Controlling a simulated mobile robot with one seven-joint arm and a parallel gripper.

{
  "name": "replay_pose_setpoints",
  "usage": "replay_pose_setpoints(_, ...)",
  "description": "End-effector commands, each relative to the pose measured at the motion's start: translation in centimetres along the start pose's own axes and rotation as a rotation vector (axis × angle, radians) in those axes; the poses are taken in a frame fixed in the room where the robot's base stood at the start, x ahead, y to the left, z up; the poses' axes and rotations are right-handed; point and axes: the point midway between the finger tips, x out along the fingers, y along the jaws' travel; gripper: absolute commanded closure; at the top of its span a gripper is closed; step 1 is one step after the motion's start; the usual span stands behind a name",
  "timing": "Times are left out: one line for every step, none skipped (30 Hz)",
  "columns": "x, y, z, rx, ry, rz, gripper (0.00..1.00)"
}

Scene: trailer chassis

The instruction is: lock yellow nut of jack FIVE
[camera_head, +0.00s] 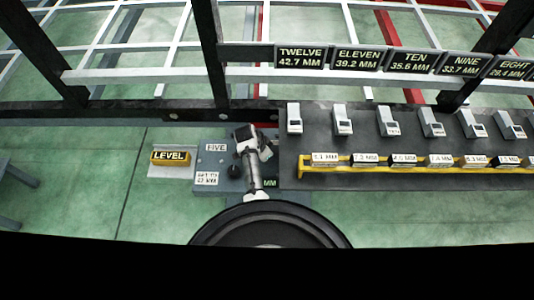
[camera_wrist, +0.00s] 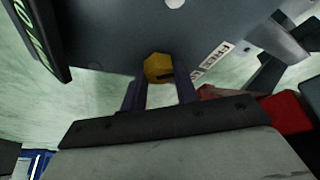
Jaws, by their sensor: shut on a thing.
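The yellow nut (camera_wrist: 158,67) shows in the middle of the wrist view, against a grey plate (camera_wrist: 120,30). My gripper (camera_wrist: 161,82) has a dark finger on each side of the nut and is shut on it. In the head view, my arm reaches over the grey block with the label FIVE (camera_head: 215,147). The arm covers part of this block, and the nut and my fingertips cannot be made out there. A dark round knob (camera_head: 234,171) shows on the block beside my arm.
A yellow LEVEL (camera_head: 171,156) lies on a pale pad left of the block. On the right, a dark table (camera_head: 300,150) holds several grey-white devices and a yellow rack (camera_head: 360,170) of labelled blocks. Dark frame posts (camera_head: 210,60) and a plate marked TWELVE (camera_head: 301,57) stand behind.

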Motion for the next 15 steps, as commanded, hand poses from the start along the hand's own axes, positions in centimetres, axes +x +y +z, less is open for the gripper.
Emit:
replay_pose_setpoints(0.06, -0.13, 0.04, 0.031, 0.001, 0.013, 0.93)
replay_pose_setpoints(0.07, -0.16, 0.0, 0.054, 0.001, 0.022, 0.93)
replay_pose_setpoints(0.07, -0.19, 0.0, 0.086, 0.001, 0.036, 0.93)
replay_pose_setpoints(0.08, -0.22, 0.03, 0.11, 0.001, 0.046, 0.93)
replay_pose_setpoints(0.1, -0.24, 0.05, 0.136, 0.001, 0.056, 0.93)
replay_pose_setpoints(0.11, -0.24, 0.05, 0.171, 0.001, 0.071, 0.93)
replay_pose_setpoints(0.1, -0.29, 0.02, 0.198, 0.001, 0.081, 0.93)
replay_pose_setpoints(0.11, -0.32, 0.02, 0.225, 0.0, 0.092, 0.93)
replay_pose_setpoints(0.14, -0.32, 0.05, 0.26, 0.0, 0.107, 0.93)
replay_pose_setpoints(0.15, -0.33, 0.04, 0.287, 0.001, 0.118, 0.93)
replay_pose_setpoints(0.14, -0.34, 0.01, 0.314, 0.001, 0.13, 0.93)
replay_pose_setpoints(0.13, -0.39, -0.02, 0.349, 0.001, 0.143, 0.93)
replay_pose_setpoints(0.15, -0.38, 0.01, 0.375, 0.001, 0.155, 0.93)
replay_pose_setpoints(0.17, -0.39, 0.03, 0.401, 0.001, 0.166, 0.93)
replay_pose_setpoints(0.16, -0.43, -0.01, 0.437, 0.001, 0.18, 0.93)
